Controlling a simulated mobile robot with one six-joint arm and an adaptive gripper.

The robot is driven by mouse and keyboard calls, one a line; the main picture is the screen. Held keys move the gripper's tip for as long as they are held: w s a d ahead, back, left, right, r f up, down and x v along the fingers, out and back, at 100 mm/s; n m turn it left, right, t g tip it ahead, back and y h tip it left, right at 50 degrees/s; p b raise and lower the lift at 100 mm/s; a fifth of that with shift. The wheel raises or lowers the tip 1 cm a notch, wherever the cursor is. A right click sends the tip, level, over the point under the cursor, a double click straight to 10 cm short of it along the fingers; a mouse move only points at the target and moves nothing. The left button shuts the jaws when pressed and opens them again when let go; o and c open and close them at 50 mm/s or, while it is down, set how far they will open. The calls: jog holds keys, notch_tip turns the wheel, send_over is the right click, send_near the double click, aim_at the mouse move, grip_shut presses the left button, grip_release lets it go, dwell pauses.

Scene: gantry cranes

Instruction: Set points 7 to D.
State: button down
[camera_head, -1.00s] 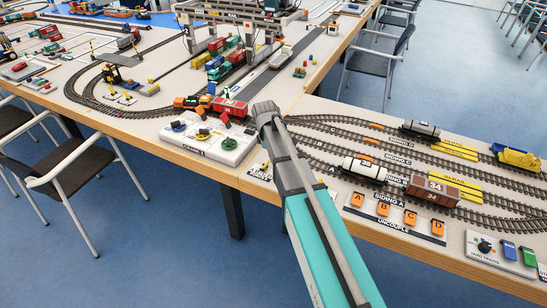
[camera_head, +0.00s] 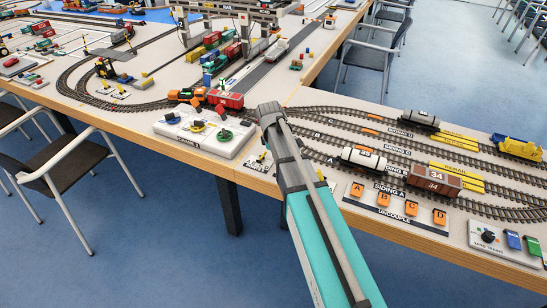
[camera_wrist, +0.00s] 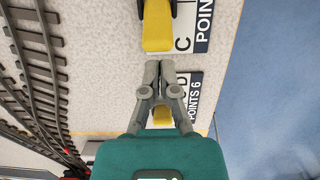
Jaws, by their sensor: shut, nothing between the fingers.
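In the wrist view a yellow points lever (camera_wrist: 158,35) lies just ahead of my fingertips, beside a label plate (camera_wrist: 188,28) reading "C" and "POIN…"; its number is cut off. A second yellow lever (camera_wrist: 162,118) shows between my finger linkages, beside the "POINTS 6" plate (camera_wrist: 193,100). My gripper (camera_wrist: 160,66) is shut and empty, its tips between the two levers. I cannot tell whether they touch the upper lever. In the head view my arm's end covers the fingers and most of the lever area; a yellow lever (camera_head: 320,175) shows right of the arm.
Track (camera_wrist: 45,60) runs left of the levers, and the board edge is to the right. In the head view the crane control panel (camera_head: 178,137) stands left of my arm. A white tank wagon (camera_head: 362,158), brown wagon 34 (camera_head: 436,180) and the orange uncouple buttons (camera_head: 384,200) are to the right.

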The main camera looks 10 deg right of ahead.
jog(key=shift+s+d+r, duration=0.4)
jog(key=shift+d, duration=0.2)
